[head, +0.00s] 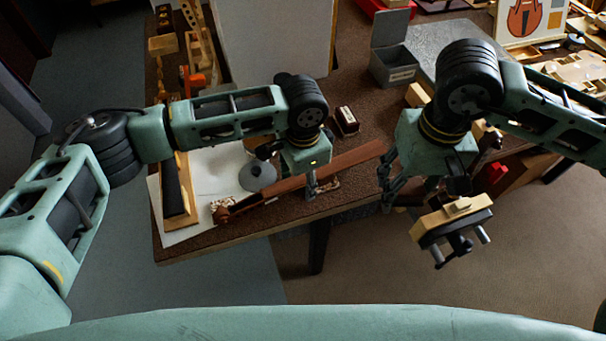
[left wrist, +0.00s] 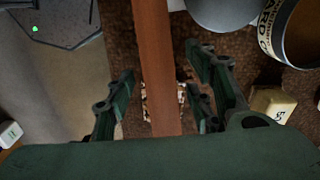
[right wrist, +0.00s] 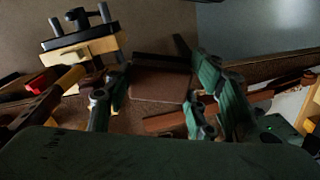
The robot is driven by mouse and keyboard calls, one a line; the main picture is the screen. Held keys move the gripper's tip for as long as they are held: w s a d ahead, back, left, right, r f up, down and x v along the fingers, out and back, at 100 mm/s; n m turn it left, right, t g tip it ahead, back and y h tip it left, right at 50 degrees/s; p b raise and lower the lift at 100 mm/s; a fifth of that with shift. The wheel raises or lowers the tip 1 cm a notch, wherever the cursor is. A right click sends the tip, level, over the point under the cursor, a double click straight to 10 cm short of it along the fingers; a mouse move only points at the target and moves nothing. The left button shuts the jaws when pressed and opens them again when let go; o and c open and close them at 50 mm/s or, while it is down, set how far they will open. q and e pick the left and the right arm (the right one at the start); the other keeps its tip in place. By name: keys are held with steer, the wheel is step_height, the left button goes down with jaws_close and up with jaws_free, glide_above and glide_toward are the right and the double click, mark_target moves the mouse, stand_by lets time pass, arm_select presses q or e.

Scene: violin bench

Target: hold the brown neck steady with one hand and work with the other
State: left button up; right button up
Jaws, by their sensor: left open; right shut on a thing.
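The brown neck (head: 350,158) lies slantwise over the front of the bench, its scroll end (head: 225,214) at the left. My left gripper (head: 312,185) is over the middle of the neck. In the left wrist view, the neck (left wrist: 156,70) runs between the two open fingers (left wrist: 158,105), with a gap on each side. A speckled pad (left wrist: 148,108) shows under it. My right gripper (head: 388,190) is near the neck's right end. In the right wrist view, its fingers (right wrist: 160,98) are shut on a brown block (right wrist: 160,82). The block's underside is hidden.
A wooden clamp with black parts (head: 455,222) is in front of my right gripper. A grey cone-shaped thing (head: 258,175) and a small dark box (head: 346,121) stand behind the neck. A grey bin (head: 393,67) is farther back. The bench's front edge (head: 240,240) is close.

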arm_select(q)
jaws_close()
stand_by(0.4)
steer(key=shift+r+p, duration=0.25)
steer(key=shift+p, duration=0.5)
stand_by(1.9)
